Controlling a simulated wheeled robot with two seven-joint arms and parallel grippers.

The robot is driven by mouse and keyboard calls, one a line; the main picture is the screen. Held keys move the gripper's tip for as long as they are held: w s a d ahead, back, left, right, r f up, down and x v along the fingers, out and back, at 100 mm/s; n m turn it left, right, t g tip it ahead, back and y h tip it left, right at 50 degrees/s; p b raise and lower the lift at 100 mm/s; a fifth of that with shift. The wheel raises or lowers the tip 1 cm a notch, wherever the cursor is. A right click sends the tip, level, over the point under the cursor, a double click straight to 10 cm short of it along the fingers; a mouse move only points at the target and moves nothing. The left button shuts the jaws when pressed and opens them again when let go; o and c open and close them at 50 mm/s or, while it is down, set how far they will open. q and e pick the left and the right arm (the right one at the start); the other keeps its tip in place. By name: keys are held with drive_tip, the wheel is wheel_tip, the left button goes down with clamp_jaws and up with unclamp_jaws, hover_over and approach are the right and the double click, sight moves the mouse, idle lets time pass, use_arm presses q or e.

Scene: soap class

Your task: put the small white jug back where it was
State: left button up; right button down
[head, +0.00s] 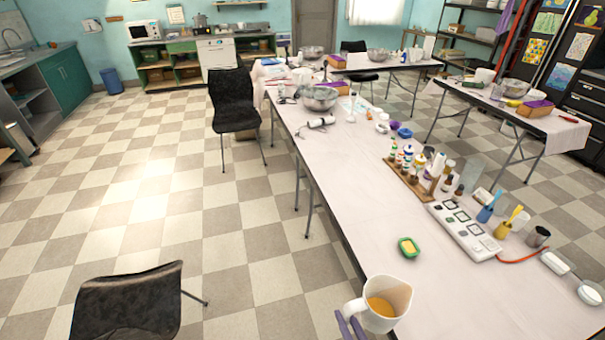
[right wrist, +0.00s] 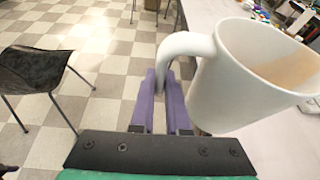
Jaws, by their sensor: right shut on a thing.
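The small white jug (head: 380,306) is at the bottom of the head view, at the near left edge of the long table. It has orange-yellow liquid inside and its handle points left. My right gripper (head: 349,325) has purple fingers and is at the handle. In the right wrist view the jug (right wrist: 250,75) fills the right side, and the gripper (right wrist: 168,95) is shut on its handle. I cannot tell whether the jug's base touches the table. My left gripper is in neither view.
The long table (head: 440,255) has bare cloth around the jug. A green dish with yellow content (head: 408,247) lies beyond it. White dishes (head: 589,293) are at the right edge. A black chair (head: 128,302) stands left.

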wheel_tip(320, 180, up, 3)
drive_tip(key=w+a+m+h, duration=0.2)
drive_tip(key=w+m+h, duration=0.1)
drive_tip(key=shift+t, duration=0.3)
wheel_tip(320, 180, down, 6)
drive_tip(key=b, duration=0.6)
drive_tip(key=shift+a+r, duration=0.15)
drive_tip(key=shift+r, duration=0.05)
